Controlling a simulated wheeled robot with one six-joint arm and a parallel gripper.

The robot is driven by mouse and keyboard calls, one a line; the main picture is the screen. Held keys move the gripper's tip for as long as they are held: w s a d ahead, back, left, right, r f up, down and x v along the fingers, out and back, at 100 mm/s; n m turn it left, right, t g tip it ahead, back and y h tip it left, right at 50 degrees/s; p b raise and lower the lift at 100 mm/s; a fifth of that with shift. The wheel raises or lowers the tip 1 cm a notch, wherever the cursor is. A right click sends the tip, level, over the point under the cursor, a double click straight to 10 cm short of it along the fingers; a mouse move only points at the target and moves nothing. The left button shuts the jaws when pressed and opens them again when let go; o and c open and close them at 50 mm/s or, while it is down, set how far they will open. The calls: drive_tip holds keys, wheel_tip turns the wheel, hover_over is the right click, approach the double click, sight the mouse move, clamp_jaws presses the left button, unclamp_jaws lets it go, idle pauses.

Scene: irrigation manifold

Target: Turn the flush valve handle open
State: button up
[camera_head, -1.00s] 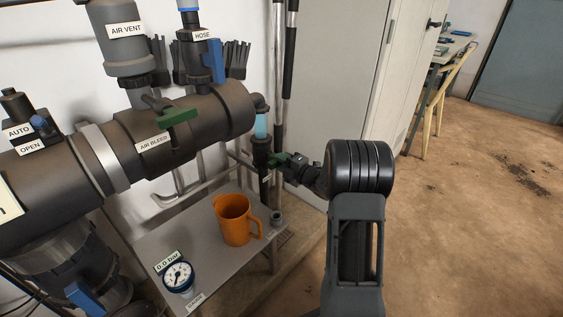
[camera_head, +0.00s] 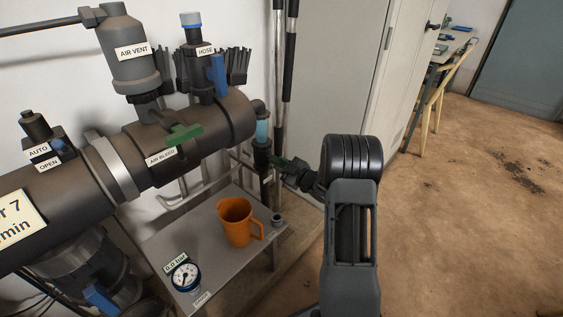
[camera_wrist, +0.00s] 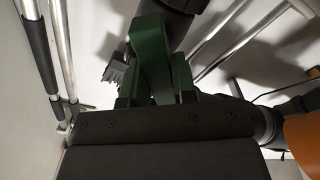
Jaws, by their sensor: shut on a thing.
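The flush valve's green handle (camera_head: 276,161) sits on the vertical end pipe (camera_head: 262,158), just below a clear blue sight tube (camera_head: 262,131), at the right end of the manifold. My gripper (camera_head: 284,166) reaches it from the right and is shut on the handle. In the wrist view the green handle (camera_wrist: 152,52) stands between the two dark fingers of my gripper (camera_wrist: 157,97). The handle's pivot is mostly hidden, and I cannot tell how far it is turned.
The dark manifold (camera_head: 228,117) carries another green handle (camera_head: 184,135), labelled air bleed. A grey shelf (camera_head: 215,262) below holds an orange jug (camera_head: 237,222) and a pressure gauge (camera_head: 185,276). Metal poles (camera_head: 289,70) and a pale cabinet (camera_head: 335,75) stand behind.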

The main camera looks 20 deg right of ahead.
drive_tip(key=m+p, duration=0.2)
drive_tip(key=m, duration=0.1)
drive_tip(key=shift+r, duration=0.15)
drive_tip(key=shift+m+p, duration=0.75)
drive_tip(key=shift+m, duration=0.95)
drive_tip(key=o, duration=0.9)
drive_tip(key=p+v, duration=0.2)
drive_tip(key=v, duration=1.2)
drive_tip(key=shift+p, duration=0.3)
